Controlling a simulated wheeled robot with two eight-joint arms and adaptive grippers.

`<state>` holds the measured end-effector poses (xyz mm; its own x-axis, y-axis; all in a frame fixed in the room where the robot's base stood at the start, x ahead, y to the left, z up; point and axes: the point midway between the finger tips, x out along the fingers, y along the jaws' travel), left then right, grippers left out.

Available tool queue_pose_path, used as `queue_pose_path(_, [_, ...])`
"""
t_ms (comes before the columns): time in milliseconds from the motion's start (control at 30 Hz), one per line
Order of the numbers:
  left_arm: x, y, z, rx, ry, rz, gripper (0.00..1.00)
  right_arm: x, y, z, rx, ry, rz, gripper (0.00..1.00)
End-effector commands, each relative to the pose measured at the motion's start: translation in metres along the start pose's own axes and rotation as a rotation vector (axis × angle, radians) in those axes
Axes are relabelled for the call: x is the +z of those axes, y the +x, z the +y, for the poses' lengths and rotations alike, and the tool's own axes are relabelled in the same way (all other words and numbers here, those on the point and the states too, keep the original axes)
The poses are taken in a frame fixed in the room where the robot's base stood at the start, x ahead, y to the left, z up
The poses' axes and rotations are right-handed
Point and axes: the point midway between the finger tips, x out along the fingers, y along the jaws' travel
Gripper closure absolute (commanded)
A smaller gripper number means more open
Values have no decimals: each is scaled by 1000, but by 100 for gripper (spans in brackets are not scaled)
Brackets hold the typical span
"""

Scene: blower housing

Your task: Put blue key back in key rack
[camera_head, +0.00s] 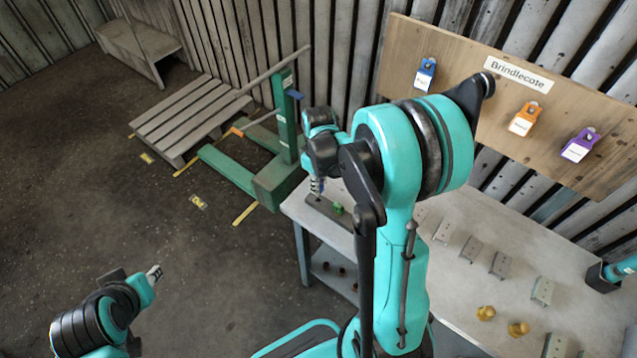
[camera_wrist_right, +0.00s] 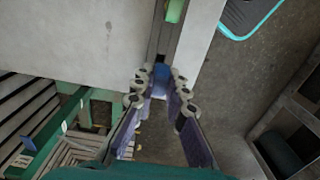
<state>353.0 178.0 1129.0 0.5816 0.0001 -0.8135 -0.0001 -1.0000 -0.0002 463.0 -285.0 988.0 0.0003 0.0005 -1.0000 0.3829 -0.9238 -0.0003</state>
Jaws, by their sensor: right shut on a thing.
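My right gripper (camera_head: 316,184) is at the left end of the bench, pointing down. In the right wrist view its fingertips (camera_wrist_right: 159,85) are closed on a small blue piece, which I take as the blue key (camera_wrist_right: 160,73). Its lower part is hidden. Just beyond it is a low dark strip (camera_head: 327,210) with a green piece (camera_head: 338,208) on it; the green piece also shows in the right wrist view (camera_wrist_right: 175,10). I cannot tell whether the blue piece touches the strip. My left gripper (camera_head: 153,272) hangs over the floor at lower left, its jaw opening unclear.
A wooden board (camera_head: 455,62) labelled "Brindlecote" bears blue (camera_head: 425,73), orange (camera_head: 523,120) and purple (camera_head: 578,146) tags. Several metal brackets and yellow parts (camera_head: 518,328) lie on the grey bench (camera_head: 450,280). A green pallet jack (camera_head: 275,180) and pallet (camera_head: 185,115) stand behind.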

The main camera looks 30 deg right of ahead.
Motion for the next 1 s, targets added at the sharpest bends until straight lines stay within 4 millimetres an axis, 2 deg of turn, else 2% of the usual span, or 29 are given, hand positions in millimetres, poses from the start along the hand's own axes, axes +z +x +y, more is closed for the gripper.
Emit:
queue_pose_path(600, [17, 24, 0, 0, 0, 0, 67, 0, 39, 0, 0, 0, 0, 100])
queue_pose_path(1000, [18, 25, 0, 0, 0, 0, 67, 0, 40, 0, 0, 0, 0, 100])
